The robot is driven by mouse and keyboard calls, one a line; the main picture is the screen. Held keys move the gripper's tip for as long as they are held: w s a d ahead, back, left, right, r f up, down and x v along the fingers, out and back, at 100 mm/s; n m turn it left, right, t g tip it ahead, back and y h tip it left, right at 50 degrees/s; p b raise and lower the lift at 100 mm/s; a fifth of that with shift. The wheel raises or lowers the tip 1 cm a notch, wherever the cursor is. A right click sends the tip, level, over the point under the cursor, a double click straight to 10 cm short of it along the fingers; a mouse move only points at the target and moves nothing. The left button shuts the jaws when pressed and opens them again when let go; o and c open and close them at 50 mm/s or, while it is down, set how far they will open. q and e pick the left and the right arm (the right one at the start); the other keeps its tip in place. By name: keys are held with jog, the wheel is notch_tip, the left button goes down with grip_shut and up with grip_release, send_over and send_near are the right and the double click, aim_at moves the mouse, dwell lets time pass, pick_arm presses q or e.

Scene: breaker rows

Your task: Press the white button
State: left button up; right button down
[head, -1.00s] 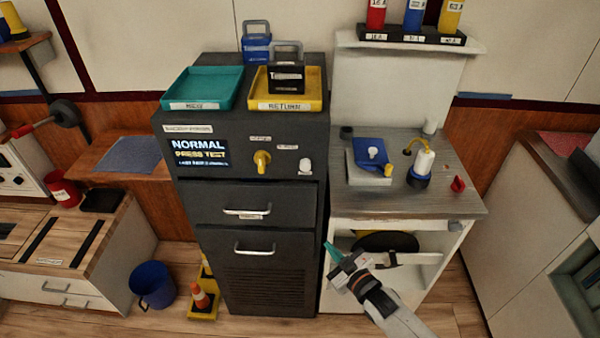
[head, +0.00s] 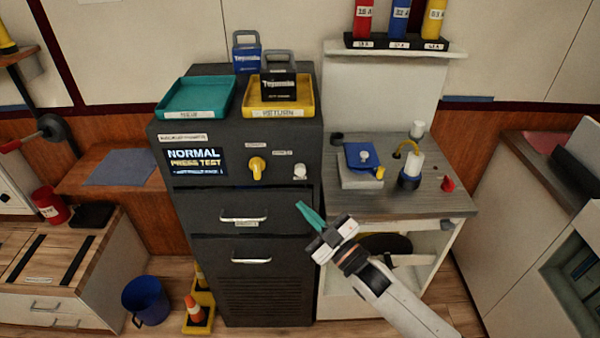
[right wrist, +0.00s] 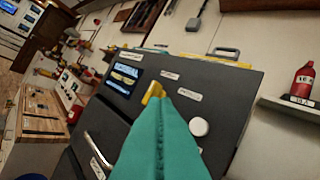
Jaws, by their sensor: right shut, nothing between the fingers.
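The white button (head: 300,172) sits on the upper right of the dark cabinet's front panel, below a small label. It also shows in the right wrist view as a white disc (right wrist: 199,127), just right of my gripper's fingers. My right gripper (head: 303,207) is shut and empty, its teal fingers pointing up and left in front of the drawer area, below the button in the picture and apart from it. A yellow knob (head: 257,168) is left of the button. The panel display (head: 196,162) reads NORMAL, PRESS TEST. My left gripper is in no view.
A teal tray (head: 196,97) and a yellow tray (head: 278,109) stand on the cabinet (head: 265,290). Drawer handles (head: 243,219) stick out below the panel. A workbench (head: 425,204) with a blue-topped device and a bottle stands to the right.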

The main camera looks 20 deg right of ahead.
aim_at(300, 171)
jog(key=w+d+b, duration=0.2)
jog(key=w+b, duration=0.2)
jog(key=w, duration=0.4)
jog(key=shift+w+d, duration=0.2)
jog(key=shift+w, duration=0.05)
dwell(1.9)
jog(key=shift+w+d, duration=0.1)
jog(key=shift+w, duration=0.3)
jog(key=shift+w+d+b, duration=0.3)
jog(key=shift+w+b, duration=0.35)
jog(key=shift+w, duration=0.15)
dwell(0.9)
dwell(0.4)
jog(key=shift+s+a+p, duration=0.2)
jog(key=shift+s+p, duration=0.15)
jog(key=shift+s, duration=0.25)
jog(key=shift+s+a+p, duration=0.2)
jog(key=shift+s+p, duration=0.15)
jog(key=shift+s, duration=0.25)
jog(key=shift+s, duration=0.1)
